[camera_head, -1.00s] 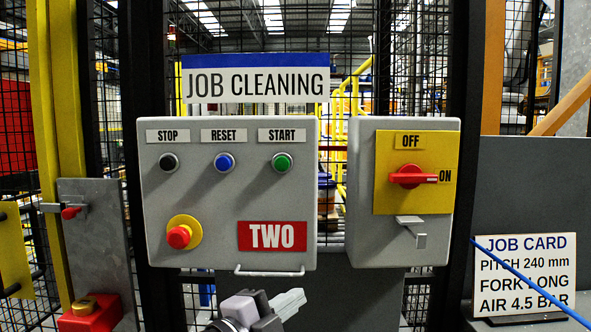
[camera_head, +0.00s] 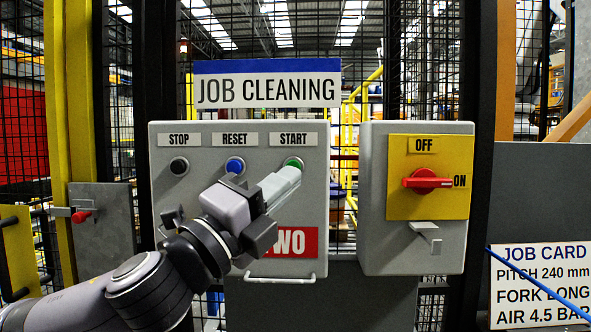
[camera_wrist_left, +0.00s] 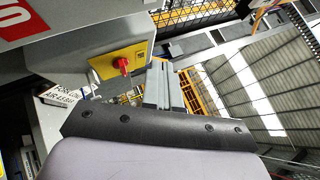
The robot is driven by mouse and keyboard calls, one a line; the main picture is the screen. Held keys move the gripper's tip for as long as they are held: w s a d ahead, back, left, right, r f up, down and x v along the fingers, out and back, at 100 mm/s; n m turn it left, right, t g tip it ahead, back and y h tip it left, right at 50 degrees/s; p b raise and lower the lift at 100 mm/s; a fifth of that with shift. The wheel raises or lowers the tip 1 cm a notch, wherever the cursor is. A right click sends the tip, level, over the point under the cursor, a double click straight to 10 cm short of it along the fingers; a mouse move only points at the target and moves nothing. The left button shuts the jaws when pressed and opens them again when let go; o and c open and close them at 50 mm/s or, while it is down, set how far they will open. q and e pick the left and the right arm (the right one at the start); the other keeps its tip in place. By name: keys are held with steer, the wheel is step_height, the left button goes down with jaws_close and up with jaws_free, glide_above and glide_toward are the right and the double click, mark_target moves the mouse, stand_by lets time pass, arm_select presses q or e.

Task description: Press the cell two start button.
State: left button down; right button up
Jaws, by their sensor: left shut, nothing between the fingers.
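The grey control box (camera_head: 310,225) marked TWO has a row of buttons. The green start button (camera_head: 293,161) sits under the START label (camera_head: 293,139) and its lower part is covered by my fingers. My left gripper (camera_head: 288,174) is shut and empty, its fingertips overlapping the start button in the head view; I cannot tell whether they touch it. The closed fingers also show in the left wrist view (camera_wrist_left: 161,86), where the start button is not visible. The red TWO plate (camera_head: 303,242) is partly hidden behind my gripper. My right gripper is not in view.
The black stop button (camera_head: 179,166) and blue reset button (camera_head: 235,165) are left of start. A box with a red rotary switch (camera_head: 424,182) stands to the right. A handle (camera_head: 280,280) is below. Mesh fencing is behind.

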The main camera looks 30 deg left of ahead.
arm_select(q)
steer(key=w+a, duration=0.4)
steer(key=w, duration=0.3)
steer(key=shift+w+a, duration=0.25)
steer(key=shift+a, duration=0.05)
steer(key=shift+w, duration=0.1)
stand_by(2.1)
steer(key=shift+w+a, duration=0.2)
steer(key=shift+w, duration=0.1)
steer(key=shift+w+a, duration=0.3)
steer(key=shift+w, duration=0.1)
stand_by(0.7)
steer(key=shift+s, duration=0.1)
steer(key=shift+s+d, duration=0.5)
steer(key=shift+s, duration=0.2)
steer(key=shift+s+d, duration=0.45)
steer(key=shift+s, duration=0.25)
steer(key=shift+s+d, duration=0.4)
steer(key=shift+s, duration=0.3)
steer(key=shift+s+d, duration=0.45)
steer(key=shift+s, duration=0.25)
